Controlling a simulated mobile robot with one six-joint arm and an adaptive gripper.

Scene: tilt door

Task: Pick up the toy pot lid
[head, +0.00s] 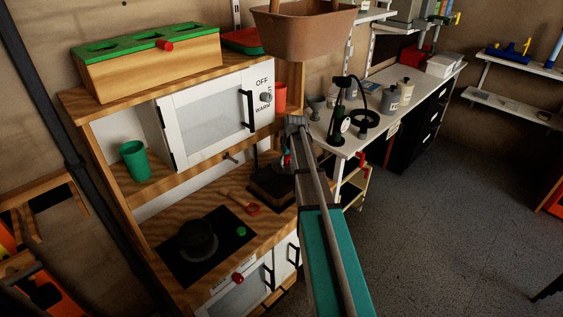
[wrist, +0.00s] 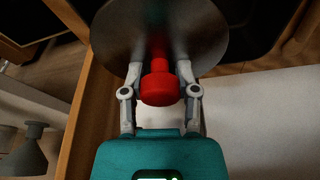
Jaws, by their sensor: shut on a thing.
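The toy pot lid (wrist: 115,38) is a dark grey round disc with a red knob (wrist: 160,86). It fills the top middle of the wrist view. My gripper (wrist: 160,72) is shut on the lid at its red knob, one finger on each side. In the head view my gripper (head: 287,160) is partly hidden by my arm, above the dark basin at the right of the play kitchen's counter. A bit of red shows there, but the lid is hard to make out. A dark toy pot (head: 198,240) stands on the black hob at the left.
The wooden play kitchen (head: 175,190) has a white oven (head: 210,115) above the counter and a green cup (head: 134,160) on its shelf. A wooden utensil (head: 245,203) lies near the hob. A white workbench (head: 350,140) stands at right; the floor (head: 430,220) is clear.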

